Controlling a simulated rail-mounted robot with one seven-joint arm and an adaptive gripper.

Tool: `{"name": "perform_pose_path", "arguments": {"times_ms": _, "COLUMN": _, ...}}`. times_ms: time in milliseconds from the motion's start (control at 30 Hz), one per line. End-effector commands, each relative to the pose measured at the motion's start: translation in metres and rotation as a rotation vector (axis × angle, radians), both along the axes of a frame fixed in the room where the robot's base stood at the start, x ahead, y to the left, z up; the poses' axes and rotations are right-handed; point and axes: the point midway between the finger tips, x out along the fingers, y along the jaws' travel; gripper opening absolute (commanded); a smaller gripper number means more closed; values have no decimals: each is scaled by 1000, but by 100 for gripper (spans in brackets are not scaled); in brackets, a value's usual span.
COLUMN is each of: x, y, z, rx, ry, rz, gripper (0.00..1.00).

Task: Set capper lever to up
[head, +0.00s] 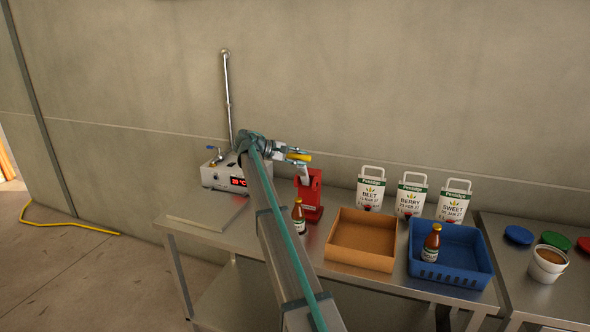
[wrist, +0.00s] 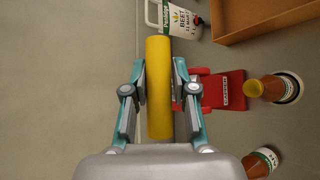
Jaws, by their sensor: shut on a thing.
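The red capper (head: 311,196) stands on the steel table against the wall. Its yellow lever handle (head: 300,157) is above the red body, at the top of a short grey link. My gripper (head: 286,152) is at the handle, reaching it from the left. In the wrist view, the fingers of my gripper (wrist: 159,95) are shut on the yellow handle (wrist: 158,85), one on each side. The red capper body (wrist: 222,91) shows behind and to the right of the handle. The lever's exact angle is hard to tell.
A brown bottle (head: 299,216) stands in front of the capper. A cardboard box (head: 350,262) and a blue crate (head: 455,275) holding another bottle (head: 432,243) are to the right. White pouches (head: 411,196) stand behind them. A white control box (head: 215,178) is left.

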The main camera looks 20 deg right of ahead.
Motion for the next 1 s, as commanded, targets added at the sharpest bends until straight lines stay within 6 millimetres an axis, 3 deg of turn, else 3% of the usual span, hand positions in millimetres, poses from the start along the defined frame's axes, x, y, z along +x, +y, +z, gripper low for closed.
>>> {"name": "perform_pose_path", "arguments": {"times_ms": 300, "x": 20, "y": -17, "z": 14, "rx": -5, "ry": -10, "rz": 1, "gripper": 0}}
{"name": "perform_pose_path", "arguments": {"times_ms": 867, "x": 23, "y": -19, "z": 15, "rx": -4, "ry": -10, "rz": 2, "gripper": 0}}
{"name": "perform_pose_path", "arguments": {"times_ms": 900, "x": 23, "y": -19, "z": 15, "rx": -4, "ry": -10, "rz": 2, "gripper": 34}}
{"name": "perform_pose_path", "arguments": {"times_ms": 1000, "x": 23, "y": -19, "z": 15, "rx": -3, "ry": -8, "rz": 3, "gripper": 50}}
